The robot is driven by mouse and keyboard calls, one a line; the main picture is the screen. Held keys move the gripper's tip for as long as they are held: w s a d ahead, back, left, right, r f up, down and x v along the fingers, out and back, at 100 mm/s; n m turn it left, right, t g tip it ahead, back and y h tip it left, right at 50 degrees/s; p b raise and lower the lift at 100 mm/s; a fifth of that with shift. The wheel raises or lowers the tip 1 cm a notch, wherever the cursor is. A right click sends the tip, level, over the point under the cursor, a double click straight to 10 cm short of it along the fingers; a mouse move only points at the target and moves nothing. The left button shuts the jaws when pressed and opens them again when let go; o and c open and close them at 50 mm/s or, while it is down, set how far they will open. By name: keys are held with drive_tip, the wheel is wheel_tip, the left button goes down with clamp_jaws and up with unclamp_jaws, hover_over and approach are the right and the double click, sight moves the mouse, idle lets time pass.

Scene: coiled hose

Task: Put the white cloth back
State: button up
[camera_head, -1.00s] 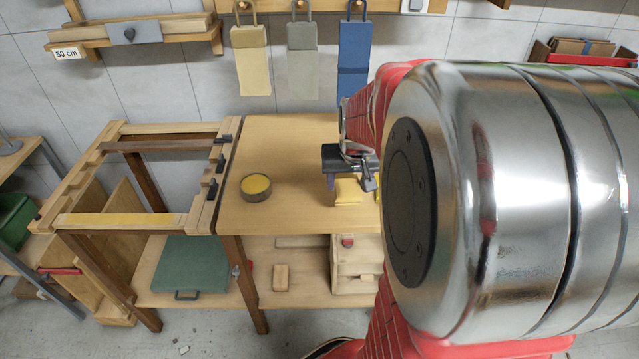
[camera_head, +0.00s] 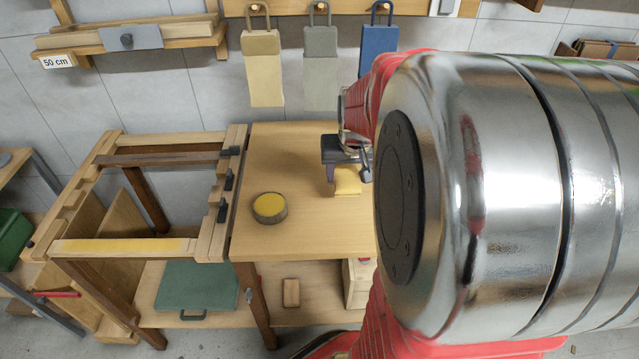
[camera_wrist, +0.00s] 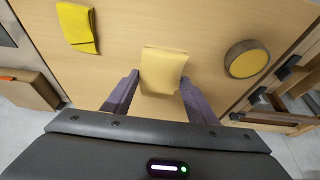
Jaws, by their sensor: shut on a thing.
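My gripper (camera_wrist: 158,78) is shut on a pale yellow folded cloth (camera_wrist: 163,70) over the wooden bench top. No cloth in view looks plainly white. In the head view my gripper (camera_head: 345,160) and the held cloth (camera_head: 347,182) show just left of my large arm link. I cannot tell whether the cloth touches the bench.
A round tin with a yellow top (camera_head: 270,207) stands on the bench top (camera_head: 300,238), left of my gripper. A slotted wooden frame (camera_head: 120,245) adjoins it. My arm hides the right side.

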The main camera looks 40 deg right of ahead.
drive_tip(key=shift+s+d+f, duration=0.1)
drive_tip(key=shift+f, duration=3)
drive_tip(key=shift+f, duration=1.9)
drive_tip(key=shift+f, duration=0.1)
drive_tip(key=o, duration=0.9)
